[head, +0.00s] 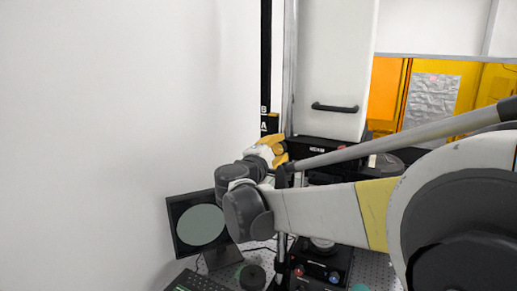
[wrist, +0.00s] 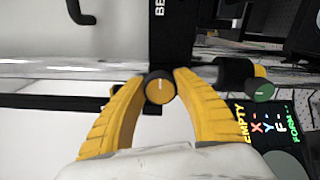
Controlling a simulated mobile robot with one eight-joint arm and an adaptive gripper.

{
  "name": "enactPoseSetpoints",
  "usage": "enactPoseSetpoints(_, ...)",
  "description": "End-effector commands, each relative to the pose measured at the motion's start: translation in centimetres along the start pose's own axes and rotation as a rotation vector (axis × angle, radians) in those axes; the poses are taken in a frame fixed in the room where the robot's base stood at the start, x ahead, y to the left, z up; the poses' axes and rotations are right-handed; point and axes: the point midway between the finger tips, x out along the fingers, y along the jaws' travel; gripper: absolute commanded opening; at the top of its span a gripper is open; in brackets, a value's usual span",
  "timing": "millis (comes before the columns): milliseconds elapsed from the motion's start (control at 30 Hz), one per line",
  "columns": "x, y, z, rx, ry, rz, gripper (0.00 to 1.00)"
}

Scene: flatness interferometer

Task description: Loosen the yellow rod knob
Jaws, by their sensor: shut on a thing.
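The yellow rod knob (wrist: 160,89) shows in the middle of the wrist view as a round yellow cap with a short pale mark and a dark rim. My gripper (wrist: 159,82) has its two yellow fingers on either side of the knob, shut on it. In the head view my gripper (head: 277,149) is beside the tall black upright (head: 266,60), near the letters B and A. I cannot make out the knob there, as fingers and wrist cover that spot.
A dark knob with a green cap (wrist: 263,92) sits right of my fingers. A screen with coloured letters (wrist: 268,125) lies below it. In the head view, a monitor (head: 174,226) and keyboard (head: 190,283) stand lower left; a white housing (head: 335,60) stands behind.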

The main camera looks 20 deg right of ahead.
Motion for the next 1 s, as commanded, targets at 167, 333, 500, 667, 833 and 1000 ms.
enactPoseSetpoints(167, 0.0, 0.1, 0.0, 0.003, 0.0, 0.001, 0.05)
enactPoseSetpoints(333, 0.0, 0.1, 0.0, 0.002, 0.0, 0.001, 0.05)
enactPoseSetpoints(500, 0.0, 0.1, 0.0, 0.002, 0.0, 0.001, 0.59)
enactPoseSetpoints(667, 0.0, 0.0, 0.0, 0.002, 0.0, 0.0, 0.59)
enactPoseSetpoints(833, -0.5, 0.0, -0.1, 0.002, 0.001, 0.001, 0.59)
enactPoseSetpoints(1000, -3.3, 0.0, -0.1, 0.002, 0.004, 0.001, 0.59)
